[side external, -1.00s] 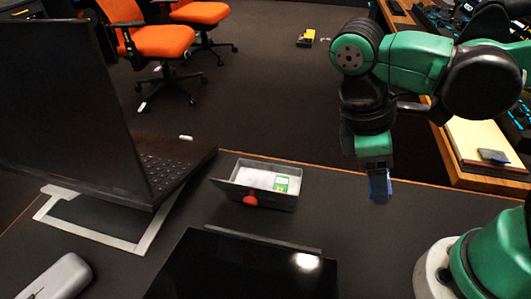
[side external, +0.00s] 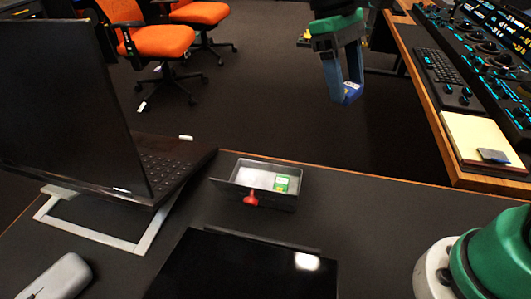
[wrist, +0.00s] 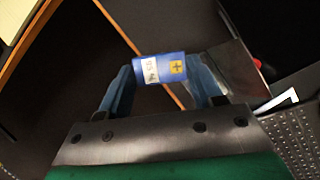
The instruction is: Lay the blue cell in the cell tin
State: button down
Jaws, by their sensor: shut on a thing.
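My gripper (side external: 346,92) is raised in the upper right of the side view, pointing down, and is shut on the blue cell (side external: 352,93). In the wrist view the blue cell (wrist: 173,70) lies crosswise between the fingertips, showing a white label and a yellow plus mark. The grey cell tin (side external: 277,203) stands open on the dark desk, well below and to the left of my gripper. It has a pale floor, a green and white patch inside at its right, and a red piece on its front. The tin (wrist: 240,72) shows partly behind the finger in the wrist view.
A laptop (side external: 60,110) on a stand is left of the tin. A dark glossy panel (side external: 240,265) lies in front of it, and a grey case (side external: 60,277) is at front left. A console desk (side external: 470,150) with a notepad (side external: 485,140) is at right.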

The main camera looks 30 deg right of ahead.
jog(key=w+d+f+m+y, duration=0.1)
jog(key=w+d+f+m, duration=0.1)
jog(key=w+d+m, duration=0.1)
jog(key=shift+w+d+f, duration=0.15)
jog(key=shift+w+d, duration=0.4)
jog(key=shift+w, duration=0.7)
jog(key=n+t+h, duration=0.4)
jog(key=n, duration=1.4)
send_over(252, 183)
jog(key=a, duration=0.1)
notch_tip(252, 183, down, 10)
jog(key=shift+f, duration=3)
jog(key=shift+f, duration=0.55)
